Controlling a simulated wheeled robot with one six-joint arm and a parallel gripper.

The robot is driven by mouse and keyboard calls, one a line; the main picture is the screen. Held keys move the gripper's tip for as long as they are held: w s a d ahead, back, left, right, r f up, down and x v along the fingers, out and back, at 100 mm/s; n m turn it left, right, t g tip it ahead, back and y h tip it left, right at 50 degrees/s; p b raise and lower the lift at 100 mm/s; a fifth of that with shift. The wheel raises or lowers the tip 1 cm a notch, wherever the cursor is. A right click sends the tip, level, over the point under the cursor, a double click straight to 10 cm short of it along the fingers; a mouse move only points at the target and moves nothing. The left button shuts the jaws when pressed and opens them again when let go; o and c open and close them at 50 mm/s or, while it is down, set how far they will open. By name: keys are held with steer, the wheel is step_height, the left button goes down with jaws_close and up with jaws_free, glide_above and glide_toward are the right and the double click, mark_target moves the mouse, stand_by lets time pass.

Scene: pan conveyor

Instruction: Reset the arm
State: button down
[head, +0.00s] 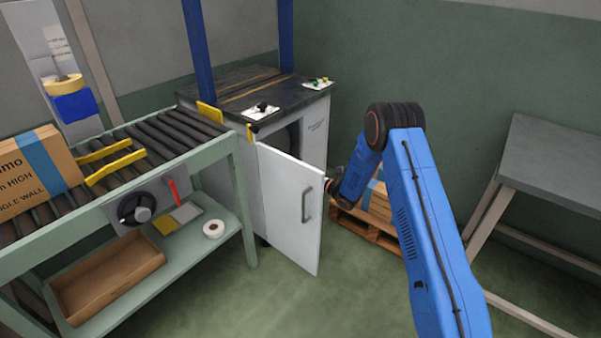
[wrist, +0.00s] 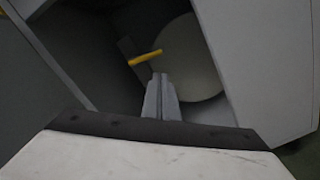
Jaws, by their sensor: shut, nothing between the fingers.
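My arm's blue links rise on the right of the head view and bend down behind the white cabinet door (head: 290,205). The end of the arm is close to the door's free edge, and the fingers are hidden there. In the wrist view my gripper (wrist: 161,85) shows with its grey fingers together and nothing between them. It points toward a dark space holding a pale round shape (wrist: 190,60) and a yellow bar (wrist: 145,58). Whether the fingers touch anything cannot be told.
The door stands open from the cabinet (head: 316,128) beside the roller conveyor (head: 160,140). A wooden pallet (head: 365,232) with a box (head: 378,200) lies behind my arm. A grey table (head: 565,155) stands at the right. Green floor is clear in front of the door.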

steer(key=d+r+m+t+h, duration=0.1)
steer(key=d+r+m+h, duration=0.3)
steer(key=r, duration=0.5)
steer(key=d+r+m+t+h, duration=0.1)
steer(key=d+r+m+h, duration=0.2)
steer(key=d+r+m, duration=0.35)
steer(key=s+d+r+m+g+h, duration=0.2)
steer(key=s+d+r+m+h, duration=0.3)
steer(key=s+d+r+m, duration=0.75)
steer(key=s+d+r+m+g+h, duration=0.1)
steer(key=s+d+r+m, duration=0.15)
steer(key=s, duration=0.65)
steer(key=s+d+r+m+g+h, duration=0.1)
steer(key=s+d+r+m, duration=0.15)
steer(key=s, duration=0.55)
steer(key=s+d+r+m+g+h, duration=0.1)
steer(key=s+d+r+m, duration=0.15)
steer(key=s, duration=0.65)
steer(key=s+f+m+g, duration=0.2)
steer(key=s+m, duration=0.2)
steer(key=s, duration=0.9)
steer(key=s+f+m+g, duration=0.1)
steer(key=s+f+m, duration=0.2)
steer(key=s, duration=1.1)
steer(key=shift+d+f+m+g+y, duration=0.3)
steer(key=shift+m+g+y, duration=0.1)
steer(key=shift+m, duration=0.25)
